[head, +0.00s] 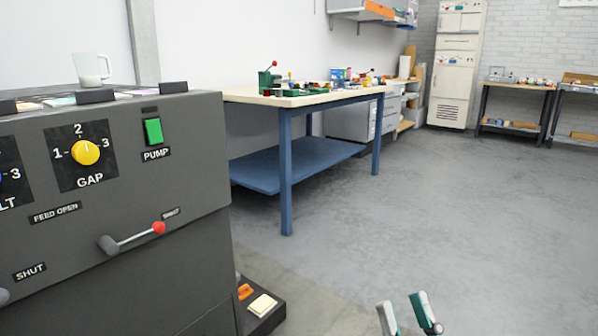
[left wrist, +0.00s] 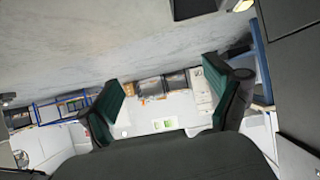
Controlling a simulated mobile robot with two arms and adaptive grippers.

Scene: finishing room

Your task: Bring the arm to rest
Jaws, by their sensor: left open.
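My left gripper (left wrist: 166,100) shows in the left wrist view. Its two dark fingers with green pads are wide apart, with nothing held between them. The rest of both arms is out of the head view.
A dark machine (head: 120,215) with a gap knob (head: 86,152), a green pump switch (head: 154,131) and a red-tipped lever (head: 135,236) stands close at left. A jug (head: 90,68) is on top. A blue-legged workbench (head: 286,165) stands behind. Open floor (head: 450,200) lies at right.

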